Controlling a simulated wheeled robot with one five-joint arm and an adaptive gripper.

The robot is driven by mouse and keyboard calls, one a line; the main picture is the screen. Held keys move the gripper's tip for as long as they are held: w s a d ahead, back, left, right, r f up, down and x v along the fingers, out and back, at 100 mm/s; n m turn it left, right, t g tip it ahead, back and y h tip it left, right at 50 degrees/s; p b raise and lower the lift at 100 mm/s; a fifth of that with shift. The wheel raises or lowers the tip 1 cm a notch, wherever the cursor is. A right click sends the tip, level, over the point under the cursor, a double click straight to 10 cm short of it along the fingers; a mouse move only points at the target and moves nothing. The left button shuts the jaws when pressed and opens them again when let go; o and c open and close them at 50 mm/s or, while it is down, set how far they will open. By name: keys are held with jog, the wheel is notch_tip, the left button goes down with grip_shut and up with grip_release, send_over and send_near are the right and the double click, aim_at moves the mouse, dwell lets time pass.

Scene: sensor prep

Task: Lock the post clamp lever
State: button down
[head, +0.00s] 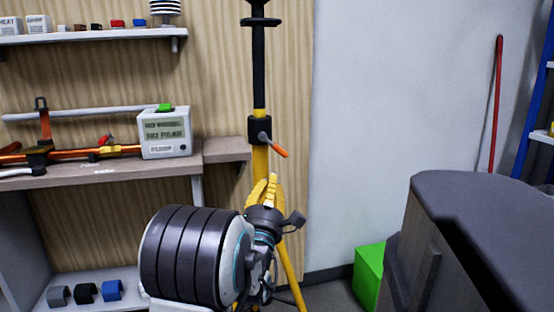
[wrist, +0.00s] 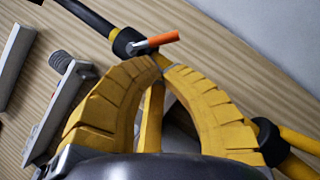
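The post (head: 259,80) is black above and yellow below. A black post clamp (head: 258,127) sits around it at shelf height. The clamp lever (head: 279,150) has an orange handle on a grey stem and slants down to the right in the head view. In the wrist view the clamp (wrist: 124,43) and the orange lever (wrist: 164,39) lie just beyond my fingertips. My gripper (head: 268,180) has yellow fingers, below the lever and apart from it. In the wrist view my gripper (wrist: 160,64) shows its fingertips nearly meeting, with nothing held between them.
A wooden shelf (head: 222,151) left of the post holds a white display box (head: 165,134) and orange-and-black equipment. A dark-topped cabinet (head: 470,200) and a green box (head: 369,272) stand at the right.

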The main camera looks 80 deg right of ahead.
aim_at(278, 151)
jog(key=b+x, duration=0.3)
jog(key=x, duration=0.3)
jog(key=shift+d+f, duration=0.1)
jog(key=shift+d, duration=0.2)
jog(key=shift+b+x, duration=1.4)
jog(key=shift+s, duration=0.1)
jog(key=shift+d, duration=0.1)
